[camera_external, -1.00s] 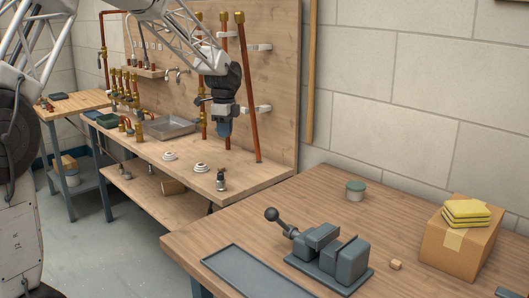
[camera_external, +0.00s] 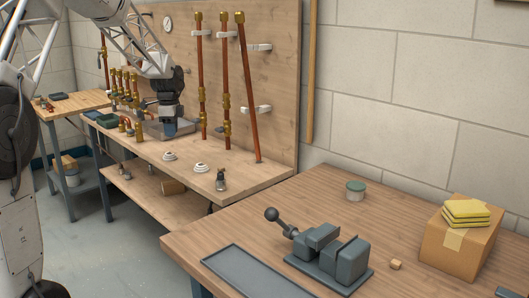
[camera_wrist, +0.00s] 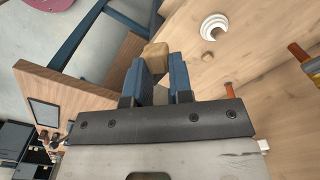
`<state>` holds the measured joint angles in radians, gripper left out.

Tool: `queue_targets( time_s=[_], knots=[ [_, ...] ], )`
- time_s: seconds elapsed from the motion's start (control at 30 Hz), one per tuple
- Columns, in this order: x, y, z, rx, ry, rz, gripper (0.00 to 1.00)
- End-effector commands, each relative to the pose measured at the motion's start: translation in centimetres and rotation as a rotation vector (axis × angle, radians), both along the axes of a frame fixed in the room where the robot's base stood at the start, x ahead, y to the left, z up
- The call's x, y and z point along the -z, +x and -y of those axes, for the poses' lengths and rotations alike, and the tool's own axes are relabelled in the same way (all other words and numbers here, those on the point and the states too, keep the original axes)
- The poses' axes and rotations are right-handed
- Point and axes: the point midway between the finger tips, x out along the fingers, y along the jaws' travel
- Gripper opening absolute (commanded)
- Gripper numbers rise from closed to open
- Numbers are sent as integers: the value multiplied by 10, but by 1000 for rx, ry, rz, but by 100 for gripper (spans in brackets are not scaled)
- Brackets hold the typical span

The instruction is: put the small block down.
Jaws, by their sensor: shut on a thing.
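My gripper (camera_wrist: 158,72) is in the wrist view, its two blue fingers shut on a small light-wood block (camera_wrist: 155,52) at their tips. The held block cannot be made out there. In the wrist view a wooden surface lies beyond the block; I cannot tell the gap between them. Another small wooden block (camera_external: 396,265) lies on the front table (camera_external: 290,215), right of the vise.
Copper pipes (camera_external: 226,85) stand against the back board, right of my gripper. White round fittings (camera_external: 201,168) and a valve (camera_external: 220,181) lie on the bench.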

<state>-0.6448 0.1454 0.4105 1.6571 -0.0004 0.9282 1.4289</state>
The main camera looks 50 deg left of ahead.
Motion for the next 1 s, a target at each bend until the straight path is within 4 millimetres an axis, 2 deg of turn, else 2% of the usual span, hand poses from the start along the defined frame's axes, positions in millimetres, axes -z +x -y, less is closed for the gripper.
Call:
queue_targets(
  time_s=[0.03, 0.2, 0.43, 0.6, 1.0],
  knots=[
    [15, -1, 1, 0, -4, -5, 0],
    [60, 0, 1, 1, -4, -5, 0],
    [111, 0, 1, 1, -3, -4, 0],
    [126, 0, 1, 1, -2, -2, 0],
    [128, 0, 1, 1, -1, -1, 0]
  ],
)
